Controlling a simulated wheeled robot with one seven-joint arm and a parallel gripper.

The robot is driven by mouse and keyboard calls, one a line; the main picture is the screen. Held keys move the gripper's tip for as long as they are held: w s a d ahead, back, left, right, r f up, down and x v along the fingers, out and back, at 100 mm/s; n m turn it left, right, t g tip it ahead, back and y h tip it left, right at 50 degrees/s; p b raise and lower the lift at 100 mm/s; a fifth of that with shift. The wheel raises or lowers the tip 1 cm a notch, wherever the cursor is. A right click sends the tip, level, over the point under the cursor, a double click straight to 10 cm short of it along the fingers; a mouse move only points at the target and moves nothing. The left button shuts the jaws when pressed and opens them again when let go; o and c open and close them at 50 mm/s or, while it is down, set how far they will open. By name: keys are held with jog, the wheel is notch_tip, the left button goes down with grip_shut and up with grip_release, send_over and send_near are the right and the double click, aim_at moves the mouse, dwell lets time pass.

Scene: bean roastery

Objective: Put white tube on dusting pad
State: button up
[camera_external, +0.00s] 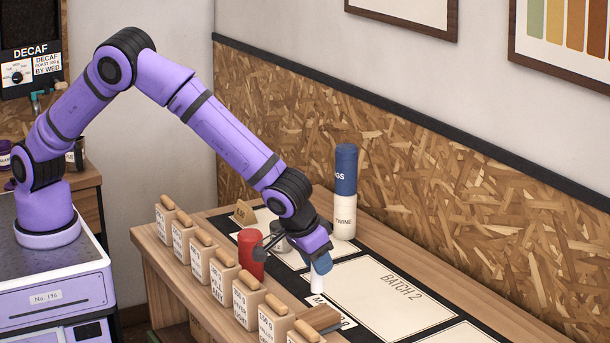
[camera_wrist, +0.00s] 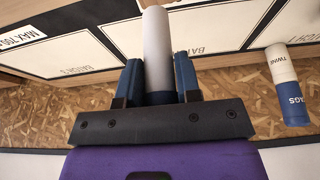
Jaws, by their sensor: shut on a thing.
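The white tube (camera_external: 317,283) is between the blue fingers of my gripper (camera_external: 322,263), which is shut on it. In the external view it hangs roughly upright, low over the counter by the left edge of the BATCH 2 card (camera_external: 385,297). I cannot tell whether its lower end touches anything. In the wrist view the tube (camera_wrist: 156,45) stands out between the two fingers of my gripper (camera_wrist: 159,80), its near end hidden by the gripper. I cannot pick out a thing that is surely the dusting pad.
A red cylinder (camera_external: 250,258) stands left of my gripper. Several wooden-topped blocks (camera_external: 222,275) line the counter's front edge. A white TWINE canister (camera_external: 344,217) stands behind, with a blue one (camera_external: 346,170) on top. The BATCH 2 card's middle is clear.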

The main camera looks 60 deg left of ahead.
aim_at(317, 285)
jog(key=shift+f, duration=2.85)
jog(key=shift+f, duration=0.1)
jog(key=o, duration=0.9)
